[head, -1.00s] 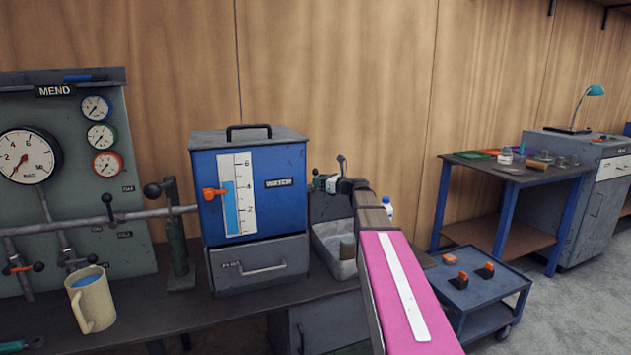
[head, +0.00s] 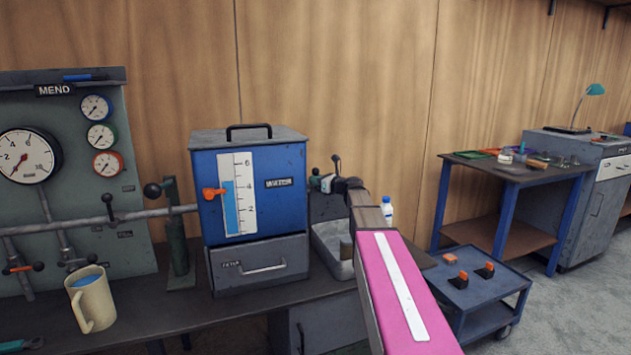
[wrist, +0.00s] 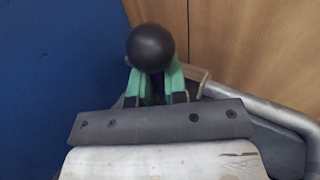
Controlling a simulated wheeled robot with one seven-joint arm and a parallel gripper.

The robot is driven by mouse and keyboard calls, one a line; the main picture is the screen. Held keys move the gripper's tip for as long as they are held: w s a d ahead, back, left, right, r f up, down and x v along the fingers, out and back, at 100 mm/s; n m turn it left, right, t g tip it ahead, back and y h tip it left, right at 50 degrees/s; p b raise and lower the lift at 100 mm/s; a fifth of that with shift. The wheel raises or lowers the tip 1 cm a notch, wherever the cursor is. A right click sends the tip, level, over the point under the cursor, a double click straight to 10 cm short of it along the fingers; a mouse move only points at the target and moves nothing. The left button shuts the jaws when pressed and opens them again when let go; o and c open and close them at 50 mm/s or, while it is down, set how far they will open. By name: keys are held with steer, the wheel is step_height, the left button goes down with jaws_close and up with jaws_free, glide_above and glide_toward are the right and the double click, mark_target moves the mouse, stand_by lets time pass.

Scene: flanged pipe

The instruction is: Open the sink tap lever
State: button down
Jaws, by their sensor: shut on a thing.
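The tap lever's black ball knob (wrist: 151,47) shows large in the wrist view, and the lever's top (head: 336,160) sticks up behind the sink in the head view. My gripper (wrist: 154,82) has its green fingers on either side of the lever just below the knob, shut on it. In the head view my gripper (head: 327,183) is small and partly hidden by my own arm. The grey metal sink (head: 327,240) sits right of the blue tank. The lever's base is hidden.
The blue water tank (head: 250,190) stands close left of the lever and fills the left of the wrist view. A silver pipe (wrist: 270,110) curves at right there. A white bottle (head: 387,209) stands behind my arm. A beige mug (head: 92,298) is far left.

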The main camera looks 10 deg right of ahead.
steer(key=shift+w+d+r, duration=0.1)
steer(key=shift+r, duration=0.25)
steer(key=shift+w+d+f+m+t+h, duration=0.2)
steer(key=shift+d+f+m+t+h, duration=0.45)
steer(key=shift+m+t, duration=1.5)
steer(key=shift+w+d+f+m+t+h, duration=0.15)
steer(key=shift+d+f+m+t, duration=0.55)
steer(key=shift+m, duration=2.7)
steer(key=shift+w+d+f+m+t+h, duration=0.3)
steer(key=shift+d+m+t, duration=0.75)
steer(key=shift+m+t, duration=1.25)
steer(key=shift+d+m+g, duration=0.1)
steer(key=shift+m+g, duration=0.35)
steer(key=shift+m, duration=0.2)
steer(key=c, duration=1.2)
jaws_free()
steer(key=shift+s, duration=0.1)
steer(key=shift+o, duration=0.2)
steer(key=shift+s+f, duration=0.1)
